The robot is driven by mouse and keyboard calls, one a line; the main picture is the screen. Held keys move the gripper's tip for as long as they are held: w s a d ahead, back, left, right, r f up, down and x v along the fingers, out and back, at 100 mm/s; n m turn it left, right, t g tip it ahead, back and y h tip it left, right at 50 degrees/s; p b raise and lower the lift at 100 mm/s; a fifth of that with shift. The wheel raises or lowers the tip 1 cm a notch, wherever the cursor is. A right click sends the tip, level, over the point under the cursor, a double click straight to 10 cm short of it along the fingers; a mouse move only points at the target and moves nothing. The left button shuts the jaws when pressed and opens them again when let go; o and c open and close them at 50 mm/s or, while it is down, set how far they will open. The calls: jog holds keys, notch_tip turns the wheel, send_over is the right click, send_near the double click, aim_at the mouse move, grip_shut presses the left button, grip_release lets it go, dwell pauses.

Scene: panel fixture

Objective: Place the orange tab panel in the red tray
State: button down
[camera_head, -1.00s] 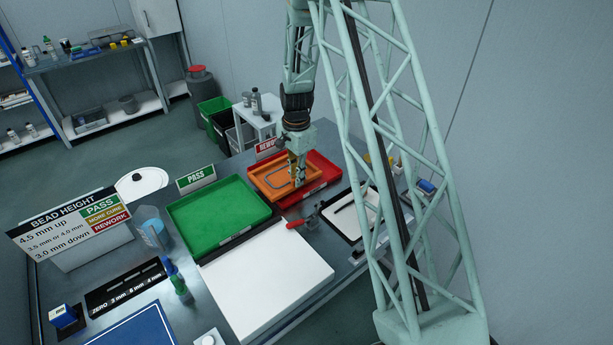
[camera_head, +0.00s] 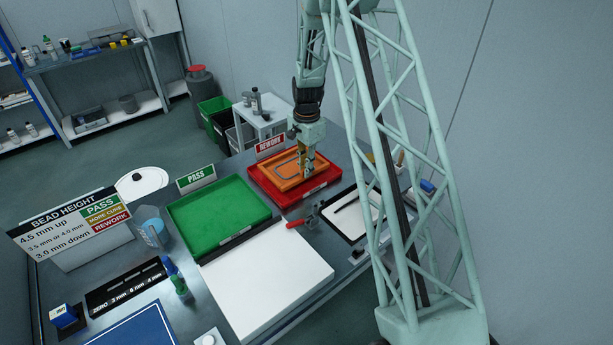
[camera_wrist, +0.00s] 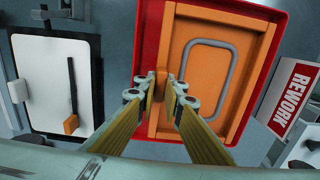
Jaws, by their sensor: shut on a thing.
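The orange panel (camera_head: 286,171) carries a grey rounded bead loop and lies over the red tray (camera_head: 259,187), within its outline in the head view. In the wrist view the panel (camera_wrist: 208,95) covers most of the red tray (camera_wrist: 149,45). My gripper (camera_head: 307,173) is shut on the panel's orange tab at its edge. The wrist view shows the fingertips (camera_wrist: 163,88) on either side of the tab. Whether the panel rests on the tray floor or hangs just above it I cannot tell.
The green tray (camera_head: 222,210) under the PASS sign stands to the left. A REWORK sign (camera_head: 270,145) stands behind the red tray. A white board with a red-handled clamp (camera_head: 297,223) is in front. Another white board (camera_wrist: 48,80) with a black frame lies beside the tray.

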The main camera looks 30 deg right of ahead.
jog(key=shift+w+d+f, duration=0.15)
jog(key=shift+d+f, duration=0.05)
jog(key=shift+d, duration=0.05)
jog(key=shift+f, duration=1.6)
jog(key=shift+f, duration=0.15)
jog(key=c, duration=2.7)
grip_release()
jog(key=shift+c, duration=0.2)
jog(key=shift+r, duration=0.2)
notch_tip(320, 180, up, 11)
jog(key=shift+r, duration=0.45)
jog(key=shift+a+r, duration=0.1)
jog(key=shift+r, duration=0.05)
